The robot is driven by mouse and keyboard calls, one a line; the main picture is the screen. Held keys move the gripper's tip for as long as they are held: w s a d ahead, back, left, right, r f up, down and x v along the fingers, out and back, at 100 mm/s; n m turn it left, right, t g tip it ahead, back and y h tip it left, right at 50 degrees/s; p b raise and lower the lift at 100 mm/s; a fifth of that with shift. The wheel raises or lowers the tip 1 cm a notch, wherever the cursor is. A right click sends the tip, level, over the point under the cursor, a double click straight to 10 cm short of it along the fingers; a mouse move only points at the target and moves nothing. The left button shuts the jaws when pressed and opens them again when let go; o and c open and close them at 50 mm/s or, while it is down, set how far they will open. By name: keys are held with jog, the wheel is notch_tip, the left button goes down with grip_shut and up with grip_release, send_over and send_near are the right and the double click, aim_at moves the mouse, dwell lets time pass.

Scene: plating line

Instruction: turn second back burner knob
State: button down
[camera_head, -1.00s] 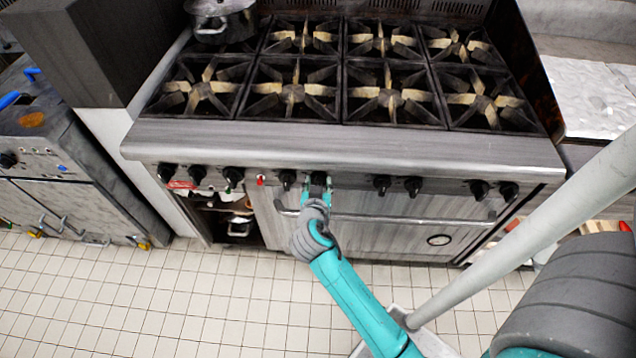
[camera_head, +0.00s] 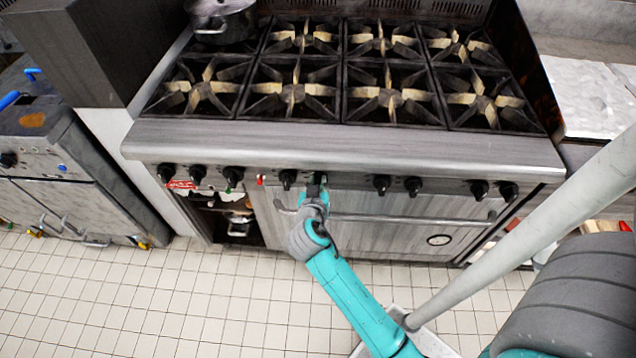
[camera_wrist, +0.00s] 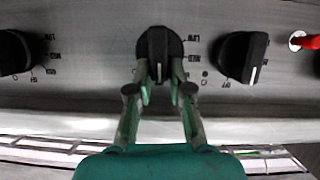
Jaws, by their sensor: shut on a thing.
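The stove's front panel (camera_head: 350,183) bears a row of black knobs. My gripper (camera_head: 314,188) is at the knob just right of the one beside the red switch; the hand hides most of that knob in the head view. In the wrist view my gripper (camera_wrist: 159,84) has its two green fingers on either side of the black knob (camera_wrist: 158,48), shut on it. The knob's white pointer line stands about upright in that view. Knob labels appear upside down there.
In the wrist view, a neighbouring knob (camera_wrist: 240,57) and a red switch (camera_wrist: 304,41) are to the right, and another knob (camera_wrist: 20,52) is to the left. An oven door handle (camera_head: 400,218) runs below the panel. A pot (camera_head: 220,20) stands on the back left burner.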

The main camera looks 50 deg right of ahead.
jog(key=shift+w+a+f+n+g+h, duration=0.2)
jog(key=shift+n+g+h, duration=0.25)
jog(key=shift+n, duration=0.5)
jog(key=shift+w+a+f+n+g+h, duration=0.1)
jog(key=shift+w+n+g+h, duration=0.3)
jog(key=shift+n, duration=0.5)
jog(key=shift+w+a+f+n+g+h, duration=0.1)
jog(key=shift+n+g+h, duration=0.35)
jog(key=shift+n, duration=0.5)
jog(key=c, duration=1.1)
grip_release()
jog(key=shift+d, duration=0.1)
jog(key=shift+o, duration=0.2)
jog(key=v, duration=1.2)
jog(key=shift+s+f, duration=0.1)
jog(key=shift+f, duration=0.1)
